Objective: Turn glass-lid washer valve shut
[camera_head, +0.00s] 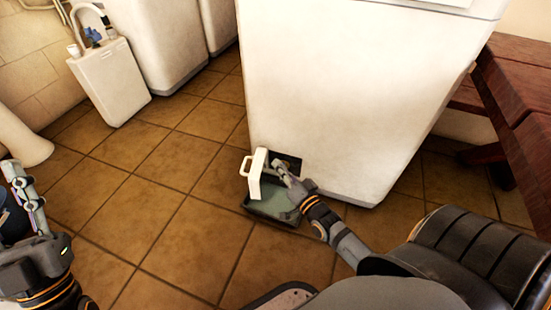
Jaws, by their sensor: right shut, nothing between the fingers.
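The white washer (350,90) stands in the middle, with a small dark opening (294,160) low on its front. A white flap or cover with a loop handle (257,178) stands out beside the opening's left edge. My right gripper (281,171) is at the opening, shut, with nothing seen between its fingers. The valve itself is not clear; the gripper and the dark recess hide it. A shallow grey-green tray (248,206) lies on the floor below the opening. My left gripper (22,180) is at the far left, away from the washer; its jaw gap cannot be made out.
Other white appliances (155,45) stand at the back left, with a white container (110,85) and hose in front. A reddish wooden table and bench (515,75) stand at the right. The tiled floor (165,215) left of the tray is clear.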

